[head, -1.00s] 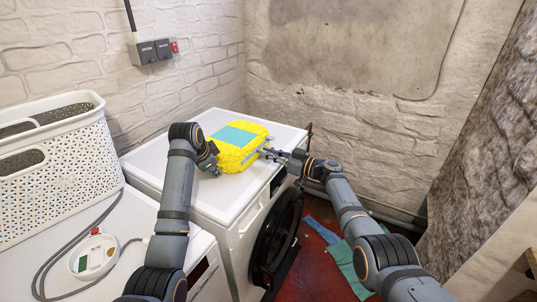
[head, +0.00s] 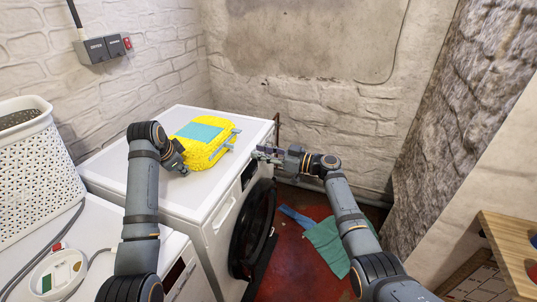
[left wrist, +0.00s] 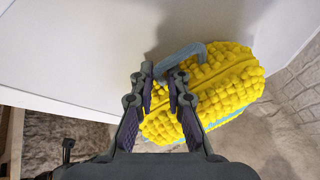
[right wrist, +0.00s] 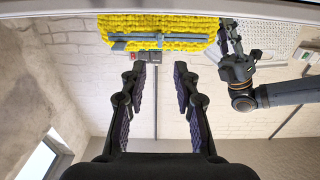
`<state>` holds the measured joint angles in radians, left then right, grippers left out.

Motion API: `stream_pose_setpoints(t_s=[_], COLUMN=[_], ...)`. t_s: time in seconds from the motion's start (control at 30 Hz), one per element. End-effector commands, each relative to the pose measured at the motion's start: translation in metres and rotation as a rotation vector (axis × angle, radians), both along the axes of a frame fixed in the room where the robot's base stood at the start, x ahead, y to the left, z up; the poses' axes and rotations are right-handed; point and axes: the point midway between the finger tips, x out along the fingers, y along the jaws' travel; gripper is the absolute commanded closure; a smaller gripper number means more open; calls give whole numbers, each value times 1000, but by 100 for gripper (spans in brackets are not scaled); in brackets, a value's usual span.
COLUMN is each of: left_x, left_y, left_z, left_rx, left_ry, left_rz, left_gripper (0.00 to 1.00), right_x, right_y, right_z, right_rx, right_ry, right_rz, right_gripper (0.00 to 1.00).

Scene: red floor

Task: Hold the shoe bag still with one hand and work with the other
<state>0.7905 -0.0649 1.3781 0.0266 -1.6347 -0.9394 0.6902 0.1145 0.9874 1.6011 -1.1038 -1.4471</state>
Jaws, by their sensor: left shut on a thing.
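The yellow, nubby shoe bag (head: 205,153) with a teal top panel lies on top of the washing machine. It also shows in the left wrist view (left wrist: 222,85). A grey strip (head: 222,145) runs along its right side; the right wrist view shows this strip (right wrist: 165,41) too. My left gripper (head: 181,166) is at the bag's left end, its fingers (left wrist: 162,78) shut on the bag by a grey loop (left wrist: 182,57). My right gripper (head: 259,152) is open and empty, apart from the bag to its right; its fingers (right wrist: 160,66) are spread in the right wrist view.
The white washing machine (head: 150,184) has a bare top around the bag and a dark round door (head: 252,230). A white perforated basket (head: 35,165) stands at left. Green cloth (head: 327,245) lies on the red floor. A wooden surface (head: 512,240) is at right.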

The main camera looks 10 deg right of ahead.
Motion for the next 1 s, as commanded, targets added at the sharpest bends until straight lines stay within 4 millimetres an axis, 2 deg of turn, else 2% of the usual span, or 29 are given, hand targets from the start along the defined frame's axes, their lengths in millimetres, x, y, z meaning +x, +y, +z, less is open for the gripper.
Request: stream_pose_setpoints(t_s=[0.03,0.17,0.47,0.6,0.7,0.73,0.83,0.9,1.0], left_x=[0,0,0,0,0,0,0,0,0], left_y=[-1,-1,-1,-1,-1,-1,-1,-1,-1], left_z=[1,1,1,1,1,1,1,1,1], left_rx=[-1,-2,0,0,0,-1,-1,-1,-1], left_ry=[-2,-1,-1,-1,-1,-1,-1,-1,-1], left_rz=[-3,-3,-2,-2,-2,-3,-3,-3,-3], left_gripper=[100,100,100,100,100,100,100,100,100], right_x=[-4,-11,-13,-11,-1,4,22,34,47], right_y=[-8,-20,-23,-23,-29,-32,-52,-74,-106], right_z=[-1,-1,0,-4,-23,-31,-59,-72,-75], right_rx=[-1,0,1,-14,-82,-114,-235,-319,-416], right_ry=[1,0,0,12,53,69,115,117,73], right_rz=[-2,-2,0,-16,-90,-127,-295,-436,-630], right_gripper=[70,70,70,86,100,100,100,100,100])
